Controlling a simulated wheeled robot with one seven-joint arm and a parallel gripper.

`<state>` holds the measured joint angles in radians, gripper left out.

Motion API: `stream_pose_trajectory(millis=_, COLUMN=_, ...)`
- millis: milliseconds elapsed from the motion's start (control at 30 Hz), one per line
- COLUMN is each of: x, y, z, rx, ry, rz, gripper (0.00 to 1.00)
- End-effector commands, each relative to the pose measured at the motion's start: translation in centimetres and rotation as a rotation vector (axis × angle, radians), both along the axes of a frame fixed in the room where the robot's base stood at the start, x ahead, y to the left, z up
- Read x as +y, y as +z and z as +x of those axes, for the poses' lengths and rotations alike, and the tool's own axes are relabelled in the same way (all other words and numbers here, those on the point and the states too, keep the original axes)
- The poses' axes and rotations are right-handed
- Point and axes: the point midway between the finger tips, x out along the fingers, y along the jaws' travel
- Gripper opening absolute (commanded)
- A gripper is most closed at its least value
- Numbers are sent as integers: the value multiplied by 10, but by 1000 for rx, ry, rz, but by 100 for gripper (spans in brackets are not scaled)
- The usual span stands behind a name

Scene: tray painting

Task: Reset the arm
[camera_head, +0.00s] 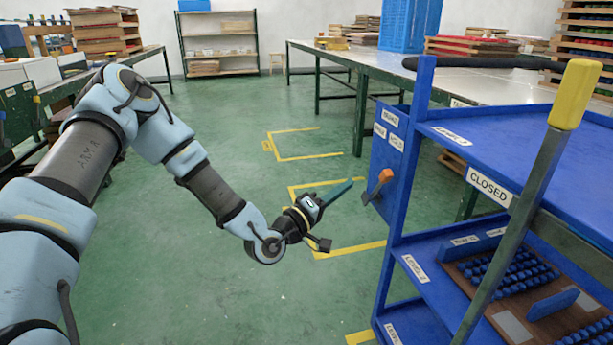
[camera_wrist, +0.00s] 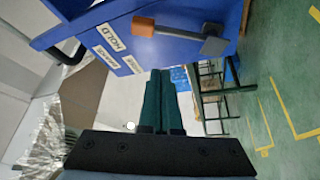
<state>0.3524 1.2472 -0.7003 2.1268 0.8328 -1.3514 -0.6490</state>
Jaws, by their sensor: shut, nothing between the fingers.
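My gripper (camera_head: 338,192) is at the end of my arm, over the green floor and left of the blue cart (camera_head: 394,225). Its dark green fingers are together and empty, pointing toward the cart's side panel. In the wrist view the fingers (camera_wrist: 162,100) lie side by side at the middle. An orange-tipped lever (camera_head: 378,185) is on the cart's side panel, to the right of the fingertips and apart from them in the head view. In the wrist view the lever (camera_wrist: 178,33) shows above the fingers, near a HOLD label.
The cart has a CLOSED label (camera_head: 489,187) and a yellow-handled lever (camera_head: 573,95) at the right. A dark board with blue pieces (camera_head: 565,310) lies on its lower shelf. A long table (camera_head: 440,75) stands behind. The floor (camera_head: 240,300) below my arm is clear, with yellow markings.

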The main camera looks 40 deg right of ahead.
Motion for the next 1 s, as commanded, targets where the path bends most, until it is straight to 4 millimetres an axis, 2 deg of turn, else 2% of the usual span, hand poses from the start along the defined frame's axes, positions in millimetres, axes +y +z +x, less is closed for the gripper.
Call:
stream_pose_trajectory(millis=267, x=2, y=-2, z=4, rx=-19, ry=2, rz=28, gripper=0)
stream_pose_trajectory(millis=367, x=10, y=-12, z=18, rx=-85, ry=12, rz=133, gripper=0)
stream_pose_trajectory(millis=467, x=33, y=-29, z=44, rx=-187, ry=32, rz=322, gripper=0)
stream_pose_trajectory(millis=567, x=74, y=-47, z=80, rx=-286, ry=67, rz=559, gripper=0)
stream_pose_trajectory(millis=667, x=128, y=-57, z=116, rx=-349, ry=111, rz=792, gripper=0)
stream_pose_trajectory(millis=767, x=192, y=-58, z=145, rx=-372, ry=157, rz=1016, gripper=0)
stream_pose_trajectory(millis=800, x=220, y=-56, z=154, rx=-369, ry=176, rz=1100, gripper=0)
stream_pose_trajectory(millis=867, x=263, y=-50, z=163, rx=-352, ry=201, rz=1222, gripper=0)
stream_pose_trajectory(millis=900, x=291, y=-45, z=166, rx=-330, ry=219, rz=1298, gripper=0)
stream_pose_trajectory(millis=1000, x=360, y=-28, z=164, rx=-249, ry=257, rz=1464, gripper=0)
